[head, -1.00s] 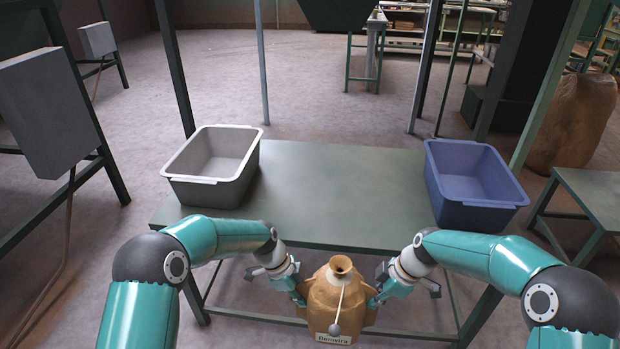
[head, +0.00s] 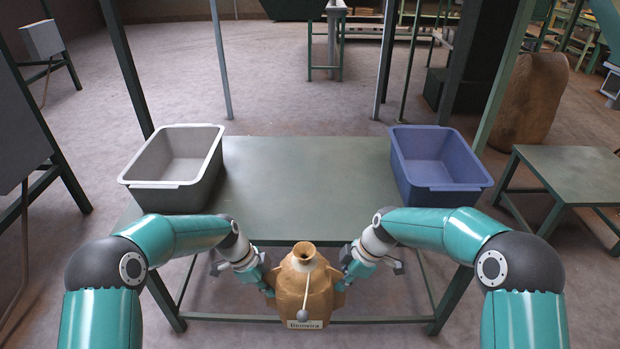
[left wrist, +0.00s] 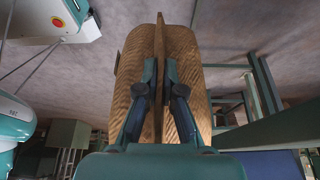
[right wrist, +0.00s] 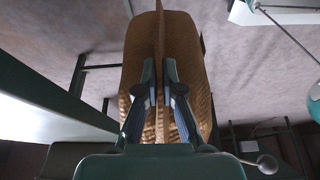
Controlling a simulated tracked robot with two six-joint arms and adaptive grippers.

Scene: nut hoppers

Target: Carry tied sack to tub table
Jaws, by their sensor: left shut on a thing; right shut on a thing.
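The tied sack (head: 304,283) is tan and upright, with a gathered neck, a cord ending in a grey ball, and a name label low on its front. My left gripper (head: 268,286) is shut on the sack's left side seam, and my right gripper (head: 342,282) is shut on its right side seam. The left wrist view shows the fingers pinching a flat edge of the woven sack (left wrist: 185,70); the right wrist view shows the same on the other edge (right wrist: 185,65). The sack hangs in front of the near edge of the green tub table (head: 300,190).
A grey tub (head: 170,184) stands on the table's left end and a blue tub (head: 440,187) on its right end. The tabletop between them is clear. Green posts rise behind both ends. Another green table (head: 580,175) stands at the right, with a large brown sack (head: 530,100) behind it.

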